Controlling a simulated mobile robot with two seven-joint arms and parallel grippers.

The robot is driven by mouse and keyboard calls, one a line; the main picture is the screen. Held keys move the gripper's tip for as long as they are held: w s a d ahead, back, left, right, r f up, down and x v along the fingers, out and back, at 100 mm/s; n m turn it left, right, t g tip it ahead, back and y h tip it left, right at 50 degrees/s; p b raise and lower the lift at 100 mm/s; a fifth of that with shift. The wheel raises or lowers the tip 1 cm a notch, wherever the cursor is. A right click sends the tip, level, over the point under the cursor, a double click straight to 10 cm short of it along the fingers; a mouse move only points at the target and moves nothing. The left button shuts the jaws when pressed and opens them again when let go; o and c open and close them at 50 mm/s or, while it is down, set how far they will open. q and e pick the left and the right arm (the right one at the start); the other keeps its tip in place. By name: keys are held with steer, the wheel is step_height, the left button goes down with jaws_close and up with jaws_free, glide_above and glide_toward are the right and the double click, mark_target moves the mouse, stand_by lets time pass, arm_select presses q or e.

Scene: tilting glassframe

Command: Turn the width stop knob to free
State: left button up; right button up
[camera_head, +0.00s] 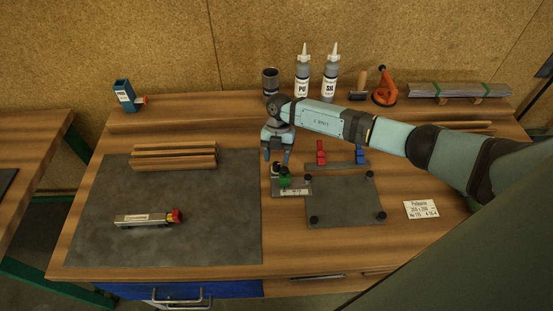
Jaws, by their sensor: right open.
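A small grey metal block (303,188) with a white label sits at the left edge of the dark jig plate (342,203). On it are a green part (284,182) and a small dark knob-like part (275,169) just behind it. Which of them is the width stop knob, and its setting, is too small to tell. My right gripper (276,158) points down just above and behind these parts, fingers apart, with nothing seen between them. I cannot tell whether a fingertip touches them. My left gripper is not in view.
A red clamp (321,152) and a blue clamp (360,154) stand right of the gripper, near my right forearm. Bottles (302,80) and a dark cup (270,82) stand behind.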

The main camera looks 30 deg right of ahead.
steer(key=shift+x, duration=1.05)
steer(key=c, duration=0.9)
